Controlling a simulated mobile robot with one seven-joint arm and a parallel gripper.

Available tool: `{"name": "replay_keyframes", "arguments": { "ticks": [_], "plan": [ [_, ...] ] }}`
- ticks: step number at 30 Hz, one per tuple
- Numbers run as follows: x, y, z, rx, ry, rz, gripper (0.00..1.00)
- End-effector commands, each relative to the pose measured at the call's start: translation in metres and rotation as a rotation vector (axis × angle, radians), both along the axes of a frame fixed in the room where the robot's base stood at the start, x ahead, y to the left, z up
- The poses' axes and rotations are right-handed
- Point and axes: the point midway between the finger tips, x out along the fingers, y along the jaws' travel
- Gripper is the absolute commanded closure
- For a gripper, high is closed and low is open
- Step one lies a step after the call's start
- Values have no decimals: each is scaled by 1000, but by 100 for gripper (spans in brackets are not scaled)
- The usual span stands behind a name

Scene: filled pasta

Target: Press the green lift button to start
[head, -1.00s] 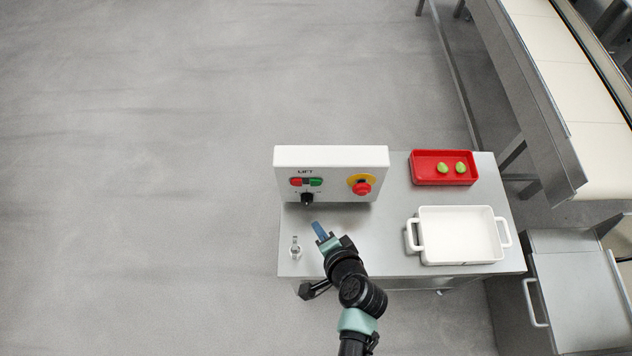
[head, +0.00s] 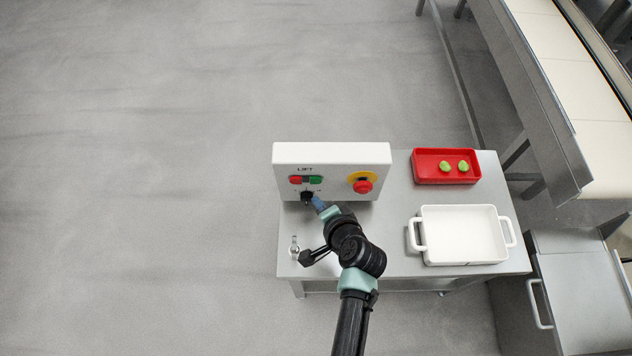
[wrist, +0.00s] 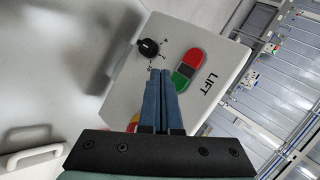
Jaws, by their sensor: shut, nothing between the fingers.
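The white lift panel (head: 330,155) stands at the back left of the steel table. The green lift button (head: 316,180) is on its front, beside a red button (head: 296,180); a black knob (head: 307,196) is below. In the wrist view the green button (wrist: 180,82) shows just past the fingertips, slightly right of them, partly hidden by the fingers. My gripper (head: 316,199) is shut and empty, its blue fingers pointing at the panel just below the green button. I cannot tell whether the fingertips touch the panel.
A red emergency button on a yellow base (head: 362,184) is on the panel's right. A red tray (head: 446,179) with two green pieces and a white handled dish (head: 463,258) sit to the right. A small clear bottle-like item (head: 294,245) stands front left, near my wrist.

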Motion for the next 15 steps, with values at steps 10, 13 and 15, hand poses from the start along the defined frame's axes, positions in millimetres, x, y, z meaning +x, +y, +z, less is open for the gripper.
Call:
{"name": "replay_keyframes", "arguments": {
  "ticks": [10,13,15],
  "plan": [
    [23,0,-1,0,1,1,100],
    [23,0,0,0,1,1,100],
    [23,0,0,0,1,1,100]
  ]
}}
